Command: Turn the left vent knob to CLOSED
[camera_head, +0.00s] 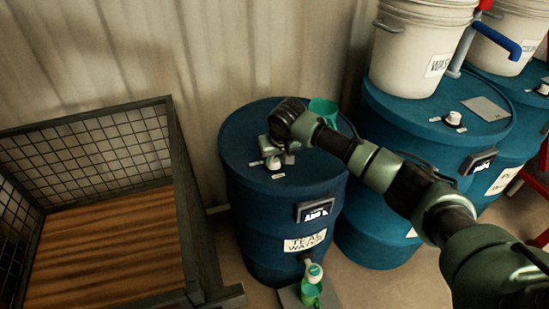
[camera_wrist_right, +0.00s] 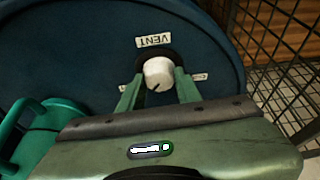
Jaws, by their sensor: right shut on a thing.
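The left vent knob is a white round knob (camera_wrist_right: 158,72) with a dark pointer line, on top of the left blue drum (camera_head: 240,150). A VENT label (camera_wrist_right: 153,40) shows beside it, and small labels at its sides are too small to read. In the head view the knob (camera_head: 273,163) sits in front of my right gripper. My right gripper (camera_wrist_right: 158,84) is shut on the knob, with one green finger on each side. It also shows in the head view (camera_head: 278,155). My left gripper is not in view.
A green can or funnel (camera_head: 322,108) stands on the drum behind my right arm. Blue drums with a second white knob (camera_head: 454,118) and white buckets (camera_head: 421,45) stand at right. A mesh-sided crate (camera_head: 85,140) is at left. A green bottle (camera_head: 312,288) stands below the drum's tap.

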